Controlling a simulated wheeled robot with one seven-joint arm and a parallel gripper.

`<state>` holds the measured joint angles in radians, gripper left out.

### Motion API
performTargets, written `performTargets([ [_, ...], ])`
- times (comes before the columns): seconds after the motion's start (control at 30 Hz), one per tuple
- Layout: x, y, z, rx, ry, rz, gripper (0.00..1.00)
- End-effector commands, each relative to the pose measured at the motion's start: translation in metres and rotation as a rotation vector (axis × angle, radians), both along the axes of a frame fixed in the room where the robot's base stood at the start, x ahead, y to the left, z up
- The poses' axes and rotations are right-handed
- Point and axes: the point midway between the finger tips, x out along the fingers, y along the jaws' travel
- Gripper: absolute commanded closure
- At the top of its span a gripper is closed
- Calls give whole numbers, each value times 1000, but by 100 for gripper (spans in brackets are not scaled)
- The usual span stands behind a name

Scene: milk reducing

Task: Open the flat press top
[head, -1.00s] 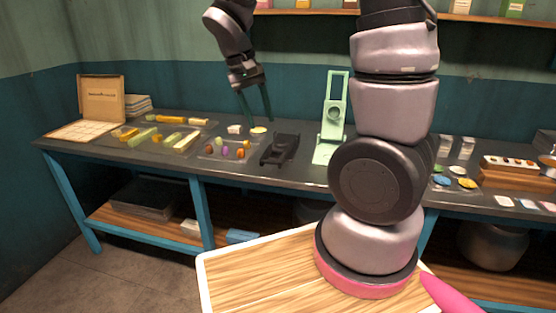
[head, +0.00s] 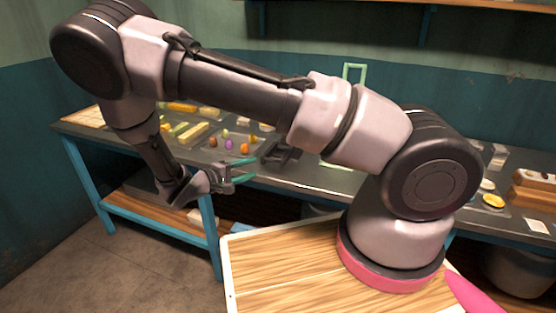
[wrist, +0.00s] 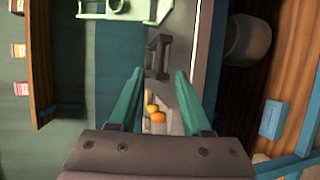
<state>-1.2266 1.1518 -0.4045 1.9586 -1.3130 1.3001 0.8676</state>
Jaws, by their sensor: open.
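A low black press (head: 283,153) sits on the workbench, partly hidden behind my arm in the head view. It also shows ahead of the fingers in the wrist view (wrist: 157,56). A pale green press (head: 354,66) stands to its right, mostly hidden by my arm; part of it shows at the top of the wrist view (wrist: 116,9). I cannot tell which is the flat press, or how its top stands. My gripper (head: 248,170) is open and empty, with green fingers turned sideways. It is near the bench's front edge, apart from both presses.
Small coloured pieces (head: 229,145) lie on the bench left of the black press. Yellow bars (head: 194,133) lie farther left. The bench's blue leg (head: 208,220) and lower wooden shelf (head: 150,218) are below my gripper. A wall shelf (wrist: 42,60) shows in the wrist view.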

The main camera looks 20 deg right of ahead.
Motion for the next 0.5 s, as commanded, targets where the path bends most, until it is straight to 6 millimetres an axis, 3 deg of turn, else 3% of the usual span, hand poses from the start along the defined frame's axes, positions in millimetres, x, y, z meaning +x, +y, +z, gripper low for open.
performTargets([
  [0.17, 6, -8, -4, -12, -6, 12, 52],
  [0.5, 38, -61, -16, -11, -3, 10, 52],
])
